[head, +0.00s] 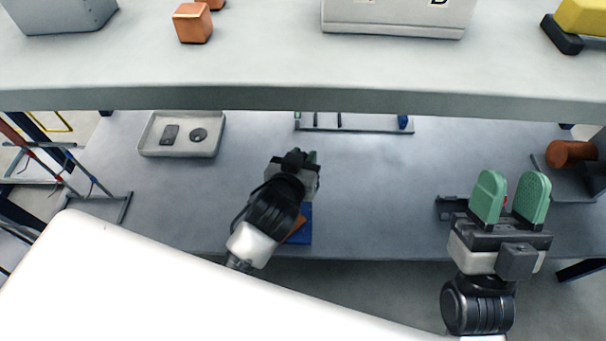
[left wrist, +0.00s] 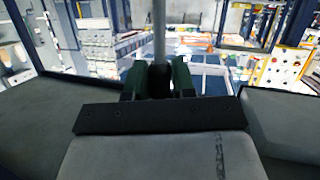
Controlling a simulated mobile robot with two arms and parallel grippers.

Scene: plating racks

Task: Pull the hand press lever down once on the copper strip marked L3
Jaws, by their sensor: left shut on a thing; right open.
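My left gripper (head: 302,158) is over the lower table, and its arm covers most of what lies below it. In the left wrist view its green fingers (left wrist: 158,78) are shut on a dark knob (left wrist: 160,84) at the end of a grey rod (left wrist: 159,32), which looks like the press lever. Under my left arm a blue base (head: 302,238) and a copper-coloured strip (head: 298,226) show in part. No L3 mark can be read. My right gripper (head: 510,192) is open and empty at the right, above the table's front edge.
A grey shelf (head: 250,98) crosses above the table, bearing copper blocks (head: 194,24) and boxes. A pale tray (head: 150,148) holds two dark parts. A copper cylinder (head: 570,153) lies at right. A dark device (head: 450,207) sits beside my right gripper. The table's middle right is clear.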

